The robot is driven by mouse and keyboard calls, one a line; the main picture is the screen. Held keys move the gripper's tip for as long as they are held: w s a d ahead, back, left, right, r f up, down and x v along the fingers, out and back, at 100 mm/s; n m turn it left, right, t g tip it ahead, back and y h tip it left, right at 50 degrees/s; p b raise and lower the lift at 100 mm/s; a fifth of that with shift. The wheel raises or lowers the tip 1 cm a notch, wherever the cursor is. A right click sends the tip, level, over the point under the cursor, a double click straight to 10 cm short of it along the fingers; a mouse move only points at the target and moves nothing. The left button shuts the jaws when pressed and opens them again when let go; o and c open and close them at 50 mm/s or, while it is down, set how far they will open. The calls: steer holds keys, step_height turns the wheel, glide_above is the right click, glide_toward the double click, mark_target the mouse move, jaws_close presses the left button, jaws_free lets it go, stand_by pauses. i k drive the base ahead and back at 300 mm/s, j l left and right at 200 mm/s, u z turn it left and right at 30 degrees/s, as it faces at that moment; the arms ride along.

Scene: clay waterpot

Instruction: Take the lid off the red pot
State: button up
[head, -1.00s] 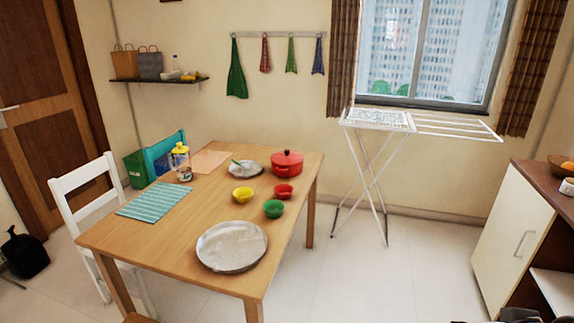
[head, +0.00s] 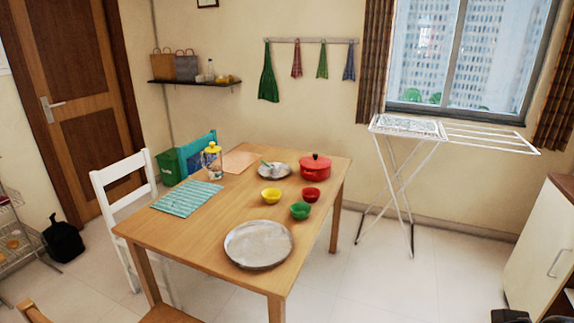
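The red pot (head: 314,171) stands at the far right corner of the wooden table (head: 205,225). Its red lid (head: 315,158) with a dark knob sits on top of it. Dark parts (head: 511,316) poke in at the bottom right edge of the head view and look like the end of my arm. They are cut off by the frame, so I cannot tell whether my gripper is open or shut. They are well apart from the pot, and nothing touches the lid.
Yellow (head: 270,196), red (head: 311,194) and green (head: 300,211) bowls stand in front of the pot. A large grey plate (head: 258,244) lies at the near edge. A drying rack (head: 405,130) stands right of the table; floor (head: 400,285) there is clear. A cabinet (head: 540,245) is at right.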

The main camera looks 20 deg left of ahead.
mark_target(315, 160)
steer(key=i+u, duration=0.15)
steer(key=u, duration=0.3)
steer(key=i+l+u, duration=0.1)
steer(key=u, duration=0.3)
steer(key=i+l+u, duration=0.1)
steer(key=u, duration=0.35)
steer(key=i+l+u, duration=0.15)
steer(key=u, duration=0.25)
steer(key=i+l+u, duration=0.1)
steer(key=u, duration=0.35)
steer(key=i+l+u, duration=0.15)
steer(key=l+u, duration=0.2)
steer(key=l, duration=0.7)
steer(key=l+u, duration=0.35)
steer(key=l, duration=0.7)
steer(key=l+u, duration=0.35)
steer(key=l, duration=0.75)
steer(key=k+l, duration=0.1)
steer(key=l, duration=1.6)
steer(key=k, duration=0.05)
